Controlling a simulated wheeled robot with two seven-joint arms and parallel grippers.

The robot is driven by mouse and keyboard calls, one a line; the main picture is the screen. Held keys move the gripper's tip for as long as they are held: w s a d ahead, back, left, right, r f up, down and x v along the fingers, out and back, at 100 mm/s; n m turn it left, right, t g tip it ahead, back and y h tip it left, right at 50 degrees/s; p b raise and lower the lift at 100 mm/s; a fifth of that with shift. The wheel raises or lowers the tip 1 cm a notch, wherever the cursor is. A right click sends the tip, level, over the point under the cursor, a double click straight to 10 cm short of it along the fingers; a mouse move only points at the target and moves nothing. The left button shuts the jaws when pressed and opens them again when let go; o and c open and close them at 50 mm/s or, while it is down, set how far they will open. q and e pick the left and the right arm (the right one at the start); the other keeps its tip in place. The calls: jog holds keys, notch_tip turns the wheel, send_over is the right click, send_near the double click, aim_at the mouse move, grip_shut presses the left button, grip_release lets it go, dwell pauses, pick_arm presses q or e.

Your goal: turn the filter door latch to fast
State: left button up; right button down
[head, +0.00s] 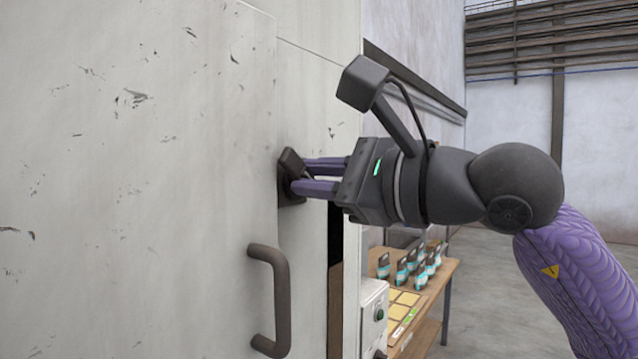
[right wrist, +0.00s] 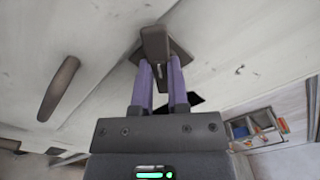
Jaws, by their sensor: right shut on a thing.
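The filter door latch (head: 289,178) is a dark handle on a dark base plate, at the edge of the pale, scuffed door (head: 140,150). It also shows at the top of the right wrist view (right wrist: 155,42), between the fingertips. My right gripper (head: 306,177) comes in from the right, its two purple fingers shut on the latch. The fingers also show in the right wrist view (right wrist: 158,72). They partly hide the latch in the head view, and I cannot read its exact angle. My left gripper is out of view.
A dark door handle (head: 273,300) sticks out below the latch and also shows in the right wrist view (right wrist: 59,88).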

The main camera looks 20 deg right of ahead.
jog(key=shift+a+f+n+b, duration=0.1)
jog(key=shift+f+n+b, duration=0.15)
jog(key=shift+n, duration=1.6)
jog(key=shift+f+n+b, duration=0.1)
jog(key=shift+n+b, duration=0.15)
jog(key=shift+n, duration=1.6)
jog(key=c, duration=0.6)
grip_release()
jog(key=b+v, duration=0.3)
jog(key=v, duration=0.7)
